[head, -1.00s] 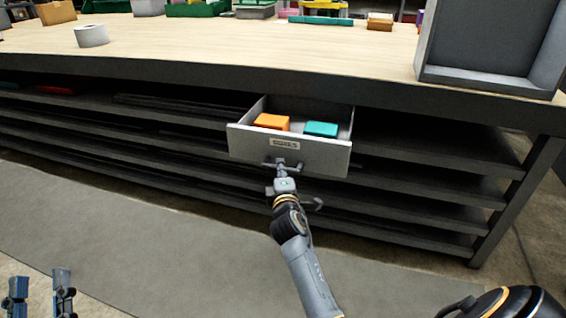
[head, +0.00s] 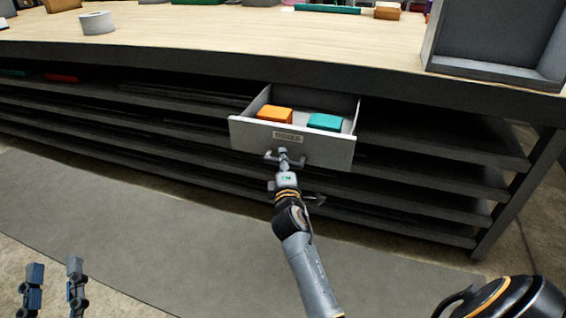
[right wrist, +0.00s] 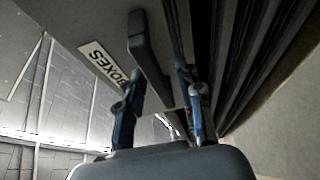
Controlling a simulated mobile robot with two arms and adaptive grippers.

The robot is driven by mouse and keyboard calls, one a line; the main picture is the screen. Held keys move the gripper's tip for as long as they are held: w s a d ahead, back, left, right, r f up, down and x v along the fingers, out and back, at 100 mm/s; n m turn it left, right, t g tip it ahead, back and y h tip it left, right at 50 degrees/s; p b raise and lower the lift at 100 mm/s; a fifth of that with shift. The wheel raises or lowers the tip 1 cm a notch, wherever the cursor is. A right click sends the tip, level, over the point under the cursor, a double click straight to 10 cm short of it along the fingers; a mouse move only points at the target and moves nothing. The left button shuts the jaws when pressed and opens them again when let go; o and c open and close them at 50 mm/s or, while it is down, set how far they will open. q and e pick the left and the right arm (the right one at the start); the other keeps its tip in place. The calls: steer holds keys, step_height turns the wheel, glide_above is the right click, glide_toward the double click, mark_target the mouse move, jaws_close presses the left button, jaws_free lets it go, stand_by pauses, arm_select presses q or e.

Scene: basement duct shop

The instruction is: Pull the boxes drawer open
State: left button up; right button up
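The boxes drawer (head: 325,150) stands pulled out from under the workbench, with an orange box (head: 275,115) and a teal box (head: 325,122) inside. Its grey front carries a label, which reads BOXES in the right wrist view (right wrist: 101,63). My right gripper (head: 285,160) is at the drawer handle (head: 299,161), below the label. My left gripper (head: 54,270) is open and empty at the lower left, away from the bench.
The workbench top (head: 250,45) bears a tape roll (head: 97,22) at left and a grey open bin (head: 495,45) at right. Dark shelves (head: 130,135) run below, on both sides of the drawer. A grey mat (head: 150,225) covers free floor in front.

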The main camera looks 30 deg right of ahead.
steer(key=v, duration=0.7)
steer(key=shift+s, duration=0.25)
steer(key=shift+a, duration=0.1)
